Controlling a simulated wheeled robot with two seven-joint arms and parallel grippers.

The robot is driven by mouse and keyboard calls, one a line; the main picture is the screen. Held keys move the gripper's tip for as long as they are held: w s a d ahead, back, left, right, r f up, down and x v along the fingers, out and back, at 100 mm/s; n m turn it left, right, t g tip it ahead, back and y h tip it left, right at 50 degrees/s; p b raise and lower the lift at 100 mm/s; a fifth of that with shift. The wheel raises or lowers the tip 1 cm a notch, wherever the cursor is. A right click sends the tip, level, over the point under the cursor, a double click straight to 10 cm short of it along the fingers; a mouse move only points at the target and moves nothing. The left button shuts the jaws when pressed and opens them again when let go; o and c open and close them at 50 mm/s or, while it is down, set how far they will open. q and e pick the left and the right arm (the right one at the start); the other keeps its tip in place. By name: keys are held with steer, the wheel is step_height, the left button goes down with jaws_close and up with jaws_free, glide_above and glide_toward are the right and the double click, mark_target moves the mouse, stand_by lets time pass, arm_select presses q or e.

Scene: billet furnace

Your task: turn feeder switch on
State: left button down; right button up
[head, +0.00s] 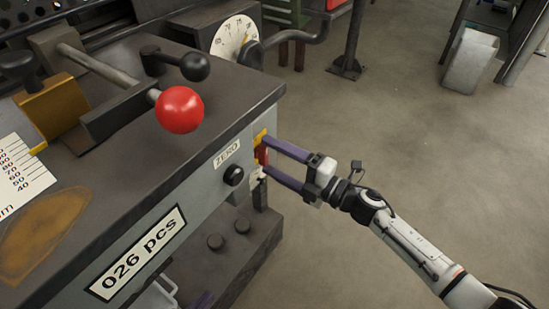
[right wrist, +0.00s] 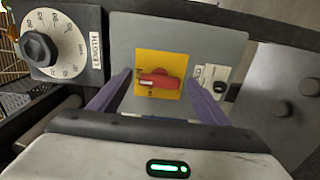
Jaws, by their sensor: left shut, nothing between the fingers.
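The feeder switch is a red rotary handle on a yellow plate (head: 259,139), on the end face of the grey machine. In the right wrist view the red handle (right wrist: 158,79) lies roughly level on its yellow plate (right wrist: 172,58). My right gripper (head: 264,160) is open, its purple fingers pointing at the plate. In the right wrist view the fingertips (right wrist: 160,75) stand either side of the handle, with gaps showing; contact cannot be told.
A black ZERO knob (head: 233,175) sits left of the switch. A red ball lever (head: 180,109) and a black ball lever (head: 195,66) stand on top. A length dial (right wrist: 58,43) is beside the plate in the right wrist view.

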arm_select(q)
steer(key=shift+s+r+p, duration=0.15)
steer(key=shift+r+p, duration=0.05)
steer(key=shift+p, duration=0.25)
arm_select(e)
steer(key=v, duration=1)
arm_select(q)
steer(key=shift+r, duration=0.1)
arm_select(e)
steer(key=shift+d, duration=0.1)
arm_select(q)
step_height(320, 180, up, 6)
steer(key=p, duration=0.8)
steer(key=shift+a+r+p, duration=0.15)
steer(key=shift+a+p, duration=0.1)
steer(key=shift+p, duration=0.1)
arm_select(e)
steer(key=s+d+f+m+h, duration=0.2)
steer(key=s+f+m+h, duration=0.1)
steer(key=s+m, duration=0.4)
steer(key=s+d+f+m+g+h, duration=0.1)
steer(key=s+m+h, duration=0.4)
steer(key=m, duration=0.5)
steer(key=s+d+f+m+g+h, duration=0.1)
steer(key=s+d+f+m+h, duration=0.2)
steer(key=s+m, duration=0.6)
step_height(320, 180, down, 3)
steer(key=shift+s+d+r+h, duration=0.2)
steer(key=shift+s+d+h, duration=0.05)
steer(key=shift+s+h, duration=0.3)
